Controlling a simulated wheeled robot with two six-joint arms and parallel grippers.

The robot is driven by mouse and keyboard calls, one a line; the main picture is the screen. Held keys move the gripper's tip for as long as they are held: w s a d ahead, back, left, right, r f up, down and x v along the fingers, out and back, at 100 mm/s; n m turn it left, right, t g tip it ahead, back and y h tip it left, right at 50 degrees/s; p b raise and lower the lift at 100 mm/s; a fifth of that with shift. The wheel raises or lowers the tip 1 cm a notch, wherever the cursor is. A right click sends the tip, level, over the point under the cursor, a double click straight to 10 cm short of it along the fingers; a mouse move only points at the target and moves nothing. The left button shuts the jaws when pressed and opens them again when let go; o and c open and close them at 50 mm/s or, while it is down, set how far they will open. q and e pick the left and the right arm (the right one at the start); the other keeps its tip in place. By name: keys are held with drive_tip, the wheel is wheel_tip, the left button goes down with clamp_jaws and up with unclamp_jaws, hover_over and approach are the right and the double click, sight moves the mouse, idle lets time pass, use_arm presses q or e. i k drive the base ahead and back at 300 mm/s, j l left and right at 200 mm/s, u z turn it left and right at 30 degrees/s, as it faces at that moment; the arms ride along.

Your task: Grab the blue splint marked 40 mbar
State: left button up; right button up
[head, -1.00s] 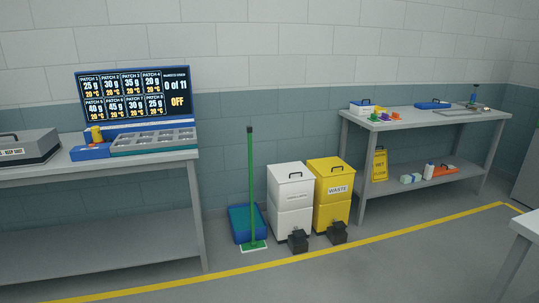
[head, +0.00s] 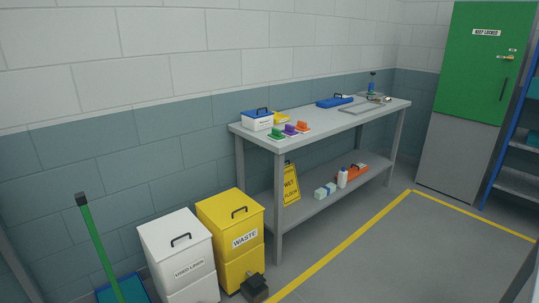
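No splint with a readable 40 mbar mark shows in the head view. A flat blue item (head: 334,102) with a dark handle or strap lies towards the back of the grey table (head: 345,122); I cannot tell whether it is a splint, and no marking is legible on it. A white box with a blue lid (head: 257,119) stands at the table's near left end. Neither of my grippers is in view.
A white used-linen bin (head: 176,248) and a yellow waste bin (head: 231,222) stand left of the table. A green broom handle (head: 99,245) is further left. A wet-floor sign (head: 291,185) hangs or stands by the lower shelf. A green cabinet (head: 486,62) stands at right; floor before the table is clear.

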sight(342, 99)
drive_tip(key=i+z, duration=0.1)
drive_tip(key=i, duration=0.75)
